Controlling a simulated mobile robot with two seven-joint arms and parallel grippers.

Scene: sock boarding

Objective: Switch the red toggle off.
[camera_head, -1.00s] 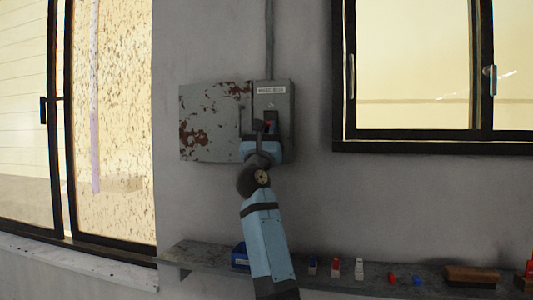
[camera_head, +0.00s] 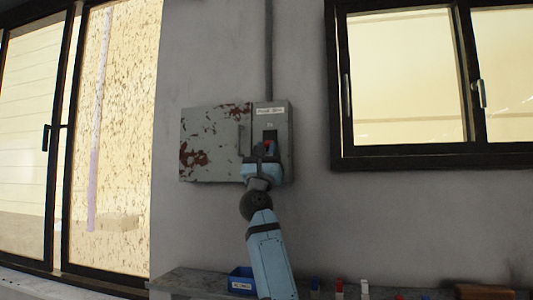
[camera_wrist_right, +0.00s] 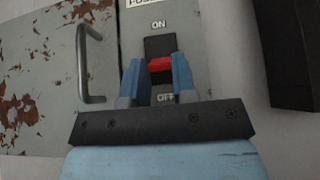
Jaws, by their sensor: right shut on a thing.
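The red toggle (camera_wrist_right: 160,65) sits in a black slot (camera_wrist_right: 160,45) on the grey switch box, with "ON" above the slot and "OFF" below it. My right gripper (camera_wrist_right: 160,75) is shut on the toggle, one blue finger on each side. Black slot shows above the red part; the lower part is partly hidden between the fingers. In the head view, the toggle is a small red patch at my right gripper (camera_head: 266,152), low on the right part of the switch box (camera_head: 215,145). My left gripper is not in view.
The box's rust-patched door has a bar handle (camera_wrist_right: 88,65) just left of my right gripper. A conduit (camera_head: 269,50) runs up from the box. Below, a shelf (camera_head: 190,283) holds a blue bin (camera_head: 241,281) and small items. Windows flank the wall.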

